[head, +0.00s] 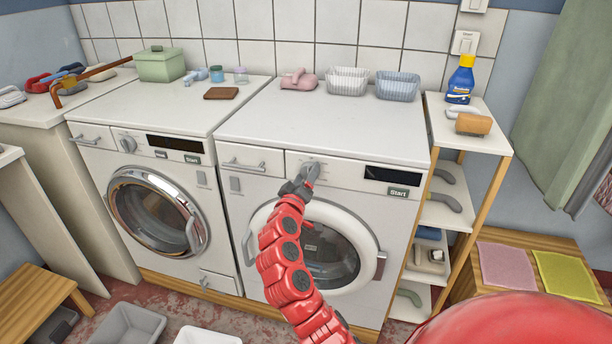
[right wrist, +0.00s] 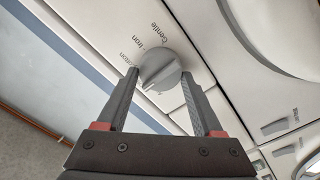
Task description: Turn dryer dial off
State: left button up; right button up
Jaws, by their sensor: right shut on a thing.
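The dial (right wrist: 160,66) is a round grey knob with a raised grip bar, on the front panel of the right-hand machine (head: 322,118). Labels reading Gentle and Iron, and a partly hidden third one, show around it in the right wrist view. My right gripper (right wrist: 159,76) has its two fingers on opposite sides of the dial, shut on it. In the head view my red right arm reaches up to the panel, and the gripper (head: 307,178) mostly hides the dial. My left gripper is not in view.
A second machine (head: 168,106) with its own dial (head: 127,143) stands to the left. The right machine has a Start button (head: 398,192), a dark display (head: 393,175) and a round door (head: 330,250) behind my arm. A narrow shelf (head: 470,135) stands at the right.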

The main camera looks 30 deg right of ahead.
jog(key=shift+f, duration=0.15)
jog(key=o, duration=1.4)
jog(key=shift+c, duration=0.2)
jog(key=b+v, duration=0.1)
jog(key=v, duration=1.6)
jog(key=shift+s, duration=0.25)
jog(key=shift+a, duration=0.1)
